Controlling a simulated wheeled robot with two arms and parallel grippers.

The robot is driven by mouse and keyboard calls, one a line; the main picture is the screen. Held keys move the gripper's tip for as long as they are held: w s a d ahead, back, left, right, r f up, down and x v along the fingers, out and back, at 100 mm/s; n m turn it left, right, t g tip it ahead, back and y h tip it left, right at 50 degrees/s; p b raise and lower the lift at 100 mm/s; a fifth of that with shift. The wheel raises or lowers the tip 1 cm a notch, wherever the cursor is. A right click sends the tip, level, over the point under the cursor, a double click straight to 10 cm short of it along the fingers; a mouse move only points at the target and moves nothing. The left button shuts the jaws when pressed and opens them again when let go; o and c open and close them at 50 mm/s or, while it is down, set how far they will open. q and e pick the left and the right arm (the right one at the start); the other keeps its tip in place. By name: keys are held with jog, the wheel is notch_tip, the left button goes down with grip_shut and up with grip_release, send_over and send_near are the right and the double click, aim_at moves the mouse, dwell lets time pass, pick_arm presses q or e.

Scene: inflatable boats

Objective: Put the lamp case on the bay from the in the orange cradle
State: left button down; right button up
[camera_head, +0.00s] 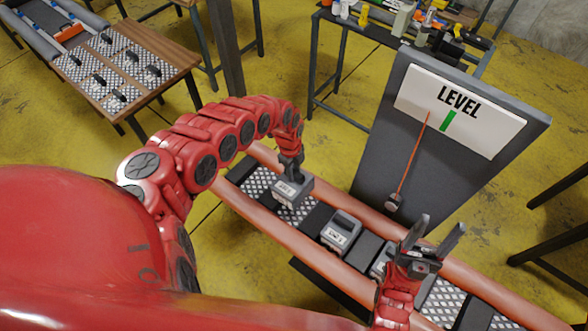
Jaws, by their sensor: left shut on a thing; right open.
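My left gripper (291,172) is shut on a small grey case (292,190) with a pale label too small to read. It holds the case over the left diamond-plate part of the orange cradle (268,226), which has two long orange tubes. I cannot tell whether this case touches the plate. A second grey labelled case (340,233) sits in the middle of the cradle. A third grey case (381,262) is partly hidden by my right gripper. My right gripper (437,232) is open and empty above the cradle's right part, fingers pointing up.
A grey board (375,160) behind the cradle bears a LEVEL sign (462,110) with a green mark and a tilted red needle (413,155). Bare diamond plate (440,303) shows at right. A wooden table (150,50) and a cluttered bench (340,25) stand behind.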

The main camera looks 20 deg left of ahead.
pick_arm(q)
jog(key=shift+d+f+b, duration=0.15)
jog(key=shift+f+b, duration=0.5)
jog(key=shift+f, duration=0.1)
jog(key=shift+s+d+f+b, duration=0.1)
jog(key=shift+d+f+b, duration=0.05)
jog(key=shift+f+b, duration=1.35)
jog(key=shift+d+f+b, duration=0.15)
jog(key=shift+f+b, duration=1)
jog(key=shift+f, duration=0.6)
jog(key=shift+s+d+f+b, duration=0.1)
jog(key=shift+d+f+b, duration=0.05)
jog(key=shift+f+b, duration=1.35)
jog(key=shift+f, duration=0.15)
jog(key=c, duration=0.6)
grip_release()
